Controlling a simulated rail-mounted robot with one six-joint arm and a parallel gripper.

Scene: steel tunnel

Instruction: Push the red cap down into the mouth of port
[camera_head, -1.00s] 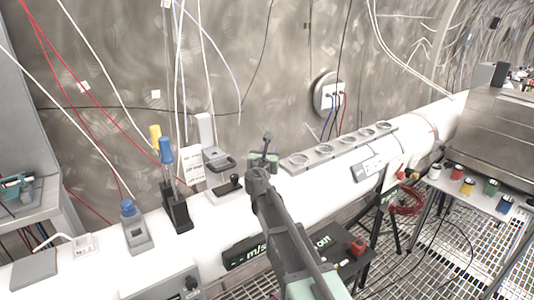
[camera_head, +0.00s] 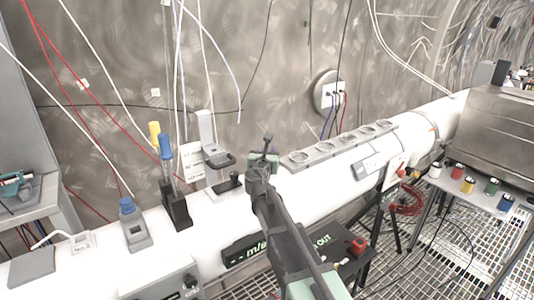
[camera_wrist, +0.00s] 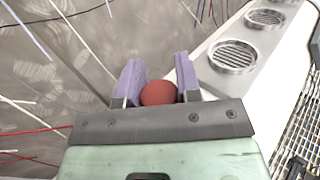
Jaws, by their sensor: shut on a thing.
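The red cap (camera_wrist: 158,93) is rounded and sits between the two purple finger pads of my gripper (camera_wrist: 158,84) in the wrist view. The pads close on it from both sides, and its lower part is hidden behind the gripper's front plate. In the head view my gripper (camera_head: 263,157) is above the white pipe, just left of the grey strip of round ports (camera_head: 340,145); the cap cannot be made out there. In the wrist view two round ports with ribbed insides, the nearer (camera_wrist: 233,56) and the farther (camera_wrist: 265,18), lie ahead and to the right, apart from the cap.
A grey stand (camera_head: 207,135) and a black-knobbed block (camera_head: 236,181) are close left of my gripper. Tall blue- and yellow-handled tools (camera_head: 167,170) stand farther left. Cables hang along the back wall. A small table (camera_head: 470,195) with coloured caps is at the right.

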